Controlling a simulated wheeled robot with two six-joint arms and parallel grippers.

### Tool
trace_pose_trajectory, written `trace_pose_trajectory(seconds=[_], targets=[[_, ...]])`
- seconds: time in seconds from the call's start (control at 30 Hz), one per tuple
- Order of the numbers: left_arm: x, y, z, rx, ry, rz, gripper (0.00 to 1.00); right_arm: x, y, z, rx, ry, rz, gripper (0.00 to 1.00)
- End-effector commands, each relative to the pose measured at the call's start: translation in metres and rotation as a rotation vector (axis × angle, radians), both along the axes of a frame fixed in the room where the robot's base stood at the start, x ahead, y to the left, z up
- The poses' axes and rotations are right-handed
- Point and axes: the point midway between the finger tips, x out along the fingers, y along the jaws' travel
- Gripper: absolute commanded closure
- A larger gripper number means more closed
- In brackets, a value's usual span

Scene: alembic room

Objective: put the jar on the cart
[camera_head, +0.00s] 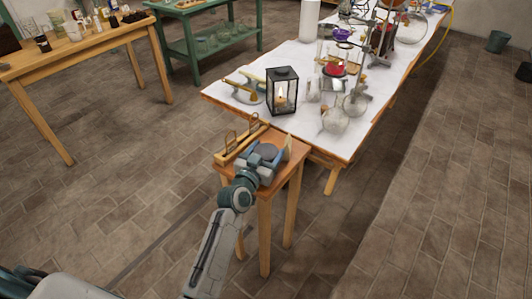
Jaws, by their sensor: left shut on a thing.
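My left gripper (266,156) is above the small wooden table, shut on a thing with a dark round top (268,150). This may be the jar, but the gripper covers most of it, and I cannot tell whether it touches the tabletop. A green two-level stand (178,36), which looks like the cart, is at the top left, with several clear glass vessels on its lower shelf. My right gripper is not in view.
The small table (287,176) also bears a wooden rack (241,146). Close behind is a white-topped table (228,90) with a lit lantern (282,91) and much glassware. Another wooden table (88,57) with bottles is at the left. Open floor (120,160) lies between.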

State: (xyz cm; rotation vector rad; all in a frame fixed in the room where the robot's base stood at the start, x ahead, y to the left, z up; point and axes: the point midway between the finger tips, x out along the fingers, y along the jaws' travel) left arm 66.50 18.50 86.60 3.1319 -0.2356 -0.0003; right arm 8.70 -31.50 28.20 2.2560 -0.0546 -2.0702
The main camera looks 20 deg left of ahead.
Motion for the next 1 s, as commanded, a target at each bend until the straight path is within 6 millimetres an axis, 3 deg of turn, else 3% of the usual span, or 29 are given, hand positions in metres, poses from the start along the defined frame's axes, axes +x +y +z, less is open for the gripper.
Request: trace_pose_trajectory(seconds=[0.17, 0.33, 0.37, 0.43, 0.47, 0.83, 1.0], targets=[[0.0, 0.0, -0.001, 0.0, 0.005, -0.001, 0.65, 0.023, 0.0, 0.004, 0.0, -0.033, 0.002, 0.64], [0.0, 0.0, -0.006, 0.0, 0.004, -0.001, 0.65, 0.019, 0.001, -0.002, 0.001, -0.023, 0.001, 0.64], [0.0, 0.0, -0.005, 0.0, 0.005, -0.001, 0.27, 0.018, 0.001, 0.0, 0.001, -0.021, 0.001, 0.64], [0.0, 0.0, -0.004, 0.001, 0.005, -0.001, 0.14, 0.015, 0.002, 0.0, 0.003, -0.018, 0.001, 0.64], [0.0, 0.0, -0.004, 0.001, 0.005, -0.001, 0.11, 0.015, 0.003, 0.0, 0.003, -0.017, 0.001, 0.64], [0.0, 0.0, 0.002, 0.001, 0.005, -0.001, 0.11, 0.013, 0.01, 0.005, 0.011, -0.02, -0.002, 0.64], [-0.028, 0.004, -0.004, 0.002, 0.006, 0.0, 0.11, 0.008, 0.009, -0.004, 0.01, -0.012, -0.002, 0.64]])
